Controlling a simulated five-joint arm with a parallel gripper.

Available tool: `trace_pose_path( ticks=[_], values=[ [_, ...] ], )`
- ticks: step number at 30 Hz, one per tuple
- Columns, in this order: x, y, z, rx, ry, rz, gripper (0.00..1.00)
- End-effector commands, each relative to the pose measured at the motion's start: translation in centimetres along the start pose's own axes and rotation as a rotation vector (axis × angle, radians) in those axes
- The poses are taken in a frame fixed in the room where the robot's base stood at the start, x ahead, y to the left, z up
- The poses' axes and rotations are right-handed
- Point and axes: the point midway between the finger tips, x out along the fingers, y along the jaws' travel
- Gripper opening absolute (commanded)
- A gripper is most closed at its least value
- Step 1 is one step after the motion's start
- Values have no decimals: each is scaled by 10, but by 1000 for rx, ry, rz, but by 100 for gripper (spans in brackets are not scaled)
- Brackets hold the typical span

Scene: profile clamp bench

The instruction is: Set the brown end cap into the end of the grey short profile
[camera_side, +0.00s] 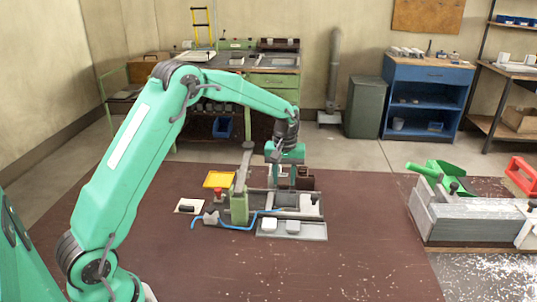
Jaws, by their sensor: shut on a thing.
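My gripper (283,186) points down over the parts trays in the middle of the bench. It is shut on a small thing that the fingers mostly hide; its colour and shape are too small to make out. I cannot pick out the brown end cap for certain. A grey bar (242,168), which looks like the short profile, stands tilted at the green clamp (239,207), left of my gripper and apart from it. Its far end is up.
Grey trays (265,234) with pale blocks lie below and in front of my gripper. A dark brown box (306,180) is just right of it. A yellow tray (219,180), a red knob (217,194) and a blue hose (235,227) lie left. The front bench is clear.

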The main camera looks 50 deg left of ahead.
Motion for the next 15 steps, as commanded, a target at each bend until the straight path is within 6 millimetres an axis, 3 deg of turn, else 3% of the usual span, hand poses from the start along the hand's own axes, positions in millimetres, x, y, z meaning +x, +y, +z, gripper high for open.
trace_pose_path(
  ticks=[15],
  values=[
    [3,0,0,0,-1,0,13]
  ],
)
